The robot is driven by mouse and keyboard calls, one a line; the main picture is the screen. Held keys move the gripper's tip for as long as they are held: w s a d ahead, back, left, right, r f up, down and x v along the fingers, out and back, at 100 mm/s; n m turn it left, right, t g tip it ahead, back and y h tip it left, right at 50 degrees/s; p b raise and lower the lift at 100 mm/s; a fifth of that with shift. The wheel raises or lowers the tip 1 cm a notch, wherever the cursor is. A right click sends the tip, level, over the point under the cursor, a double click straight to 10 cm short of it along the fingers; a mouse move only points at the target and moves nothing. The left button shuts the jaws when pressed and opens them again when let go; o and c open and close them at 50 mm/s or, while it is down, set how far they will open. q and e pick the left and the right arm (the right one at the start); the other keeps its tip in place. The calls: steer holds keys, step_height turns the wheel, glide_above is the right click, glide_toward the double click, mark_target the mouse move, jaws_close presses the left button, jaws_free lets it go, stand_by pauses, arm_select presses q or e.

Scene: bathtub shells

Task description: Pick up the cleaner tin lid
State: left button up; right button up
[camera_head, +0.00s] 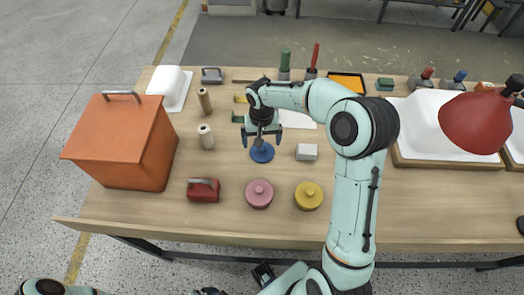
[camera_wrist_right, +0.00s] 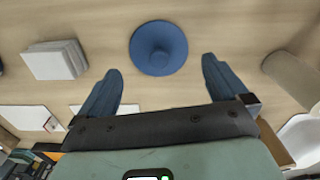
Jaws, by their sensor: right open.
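A blue round lid-like piece with a central knob (camera_head: 261,153) lies on the workbench; it also shows in the right wrist view (camera_wrist_right: 158,48). A pink round lidded tin (camera_head: 259,194) and a yellow round lidded tin (camera_head: 308,196) stand nearer the front edge. No label shows which one belongs to the cleaner tin. My right gripper (camera_head: 262,138) points down over the blue piece, open and empty. In the right wrist view its fingertips (camera_wrist_right: 160,68) are apart, with the blue piece centred just beyond them. My left gripper is out of view.
An orange box with a handle (camera_head: 122,140) stands at the left. A red handled block (camera_head: 203,190), beige cylinders (camera_head: 206,136) and a white-grey block (camera_head: 306,152) are nearby. A red lamp (camera_head: 474,122) and white basins are at the right. The front right of the bench (camera_head: 440,215) is clear.

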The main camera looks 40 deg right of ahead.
mark_target(262, 150)
step_height(262, 150, down, 5)
steer(key=shift+d+r, duration=0.1)
steer(key=c, duration=0.9)
steer(key=shift+o, duration=0.2)
steer(key=shift+r, duration=0.1)
